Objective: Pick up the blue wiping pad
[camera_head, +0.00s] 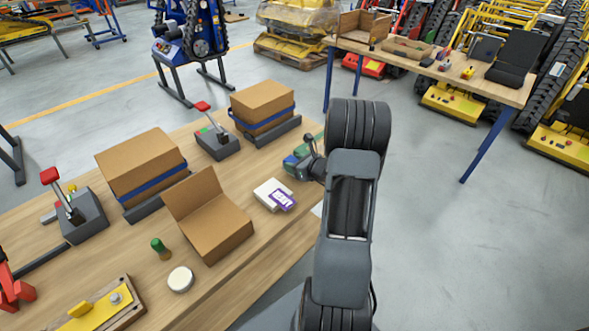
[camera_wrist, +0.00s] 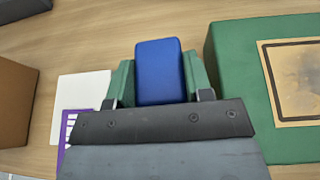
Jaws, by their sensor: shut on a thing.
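The blue wiping pad (camera_wrist: 159,72) is a rounded blue block, upright in the picture, in the middle of the wrist view. My gripper (camera_wrist: 158,88) has a green finger on each side of it and is shut on it. The pad's lower part is hidden behind the dark gripper body. In the head view my gripper (camera_head: 303,168) is small, over the right edge of the wooden table, and the pad is hard to make out there. I cannot tell whether the pad touches the table.
A white box with a purple label (camera_head: 270,194) lies just left of my gripper. A green block with a tan panel (camera_wrist: 228,70) is close on the right in the wrist view. An open cardboard box (camera_head: 215,232) and lever units (camera_head: 85,222) crowd the wooden table (camera_head: 225,292).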

